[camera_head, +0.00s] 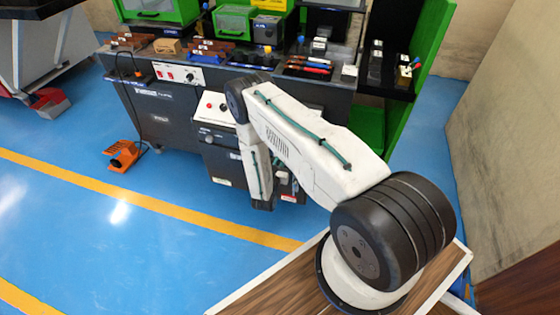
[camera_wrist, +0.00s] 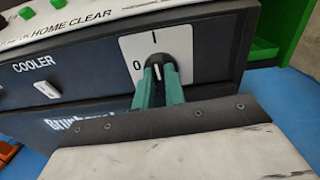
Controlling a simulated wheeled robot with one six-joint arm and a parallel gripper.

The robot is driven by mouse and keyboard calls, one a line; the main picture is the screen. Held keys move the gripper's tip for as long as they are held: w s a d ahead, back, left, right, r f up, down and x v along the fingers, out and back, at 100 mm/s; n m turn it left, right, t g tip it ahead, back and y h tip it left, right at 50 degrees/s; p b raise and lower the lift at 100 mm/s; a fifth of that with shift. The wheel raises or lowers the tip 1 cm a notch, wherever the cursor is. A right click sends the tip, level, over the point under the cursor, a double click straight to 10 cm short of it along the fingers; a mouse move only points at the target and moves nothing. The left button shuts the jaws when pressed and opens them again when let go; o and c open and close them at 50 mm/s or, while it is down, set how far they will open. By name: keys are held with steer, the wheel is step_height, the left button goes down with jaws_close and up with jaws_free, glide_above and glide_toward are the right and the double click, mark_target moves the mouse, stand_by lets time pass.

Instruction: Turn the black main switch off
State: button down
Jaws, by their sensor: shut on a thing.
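The black main switch (camera_wrist: 184,64) is a round knob on a white plate (camera_wrist: 130,45) marked 0 and I, in the wrist view. The I is above the knob and the 0 is to its left. My gripper (camera_wrist: 159,74) has its green fingers shut on the knob's handle. A short pale mark shows between the fingertips and appears to point up toward the I. The fingers cover the knob's lower part. In the head view my arm hides the switch, and the gripper's fingers cannot be made out.
A white COOLER switch (camera_wrist: 46,89) sits left of the plate. Above is a sloped white panel with green buttons (camera_wrist: 26,13). In the head view, the dark bender (camera_head: 160,112) carries trays and tools on top. An orange foot pedal (camera_head: 124,156) stands on the blue floor.

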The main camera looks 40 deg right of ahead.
steer(key=n, duration=0.4)
steer(key=shift+n, duration=0.4)
steer(key=n, duration=0.4)
steer(key=shift+w+f, duration=0.1)
steer(key=shift+w, duration=0.05)
steer(key=n, duration=0.4)
steer(key=shift+n, duration=0.4)
steer(key=shift+f+n, duration=0.15)
steer(key=shift+n, duration=1.65)
steer(key=c, duration=1.5)
jaws_free()
steer(key=shift+o, duration=0.2)
steer(key=shift+a, duration=0.1)
